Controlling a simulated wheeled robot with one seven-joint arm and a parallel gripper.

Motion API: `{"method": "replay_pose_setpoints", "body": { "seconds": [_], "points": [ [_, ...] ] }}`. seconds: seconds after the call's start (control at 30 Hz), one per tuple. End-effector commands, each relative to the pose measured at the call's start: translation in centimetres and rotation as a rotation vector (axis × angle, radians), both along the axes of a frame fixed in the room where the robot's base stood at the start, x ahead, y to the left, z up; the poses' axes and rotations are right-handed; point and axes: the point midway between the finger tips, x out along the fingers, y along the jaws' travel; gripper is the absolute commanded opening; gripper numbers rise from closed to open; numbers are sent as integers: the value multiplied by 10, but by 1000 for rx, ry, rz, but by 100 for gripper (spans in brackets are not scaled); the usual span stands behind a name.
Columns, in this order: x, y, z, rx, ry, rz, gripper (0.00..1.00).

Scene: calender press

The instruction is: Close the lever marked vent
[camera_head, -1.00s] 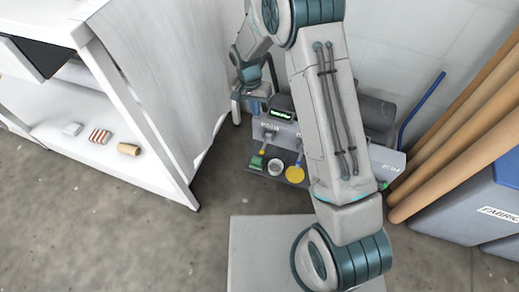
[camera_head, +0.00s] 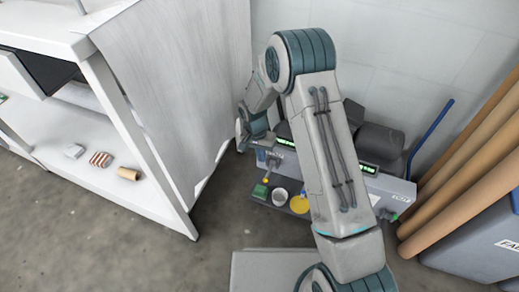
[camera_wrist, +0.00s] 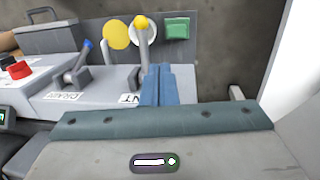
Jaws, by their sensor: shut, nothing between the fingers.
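The lever with a yellow knob (camera_wrist: 142,24) stands on the grey press panel in the wrist view, its handle pointing out toward a dark tray. The white label (camera_wrist: 129,99) by its base is partly covered; only the letters "NT" show. The same lever shows small in the head view (camera_head: 266,180). My gripper (camera_wrist: 157,72) is shut and empty, its blue fingers just in front of the lever's base; I cannot tell whether they touch it. A blue-knobbed lever (camera_wrist: 80,66) marked "DRAIN" stands to the left.
A yellow disc (camera_wrist: 116,35), a white round dish (camera_head: 280,196) and a green block (camera_wrist: 176,26) are on the tray. Red and black buttons (camera_wrist: 19,70) sit left. A white shelf (camera_head: 160,200) stands left of the press; brown rolls (camera_head: 470,150) lean at right.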

Motion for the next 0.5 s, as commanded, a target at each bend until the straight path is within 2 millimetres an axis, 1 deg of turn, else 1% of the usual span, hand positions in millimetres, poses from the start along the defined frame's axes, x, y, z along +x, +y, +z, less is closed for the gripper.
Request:
{"method": "replay_pose_setpoints", "body": {
  "seconds": [0.03,0.1,0.2,0.3,0.5],
  "points": [
    [-2,-2,-16,-1,3,0,0],
    [-5,-3,-27,-1,1,1,0],
    [-18,-6,-33,-1,1,0,0],
    [-26,-8,-38,0,0,0,0],
    [-34,-10,-42,0,0,-1,0]
  ]
}}
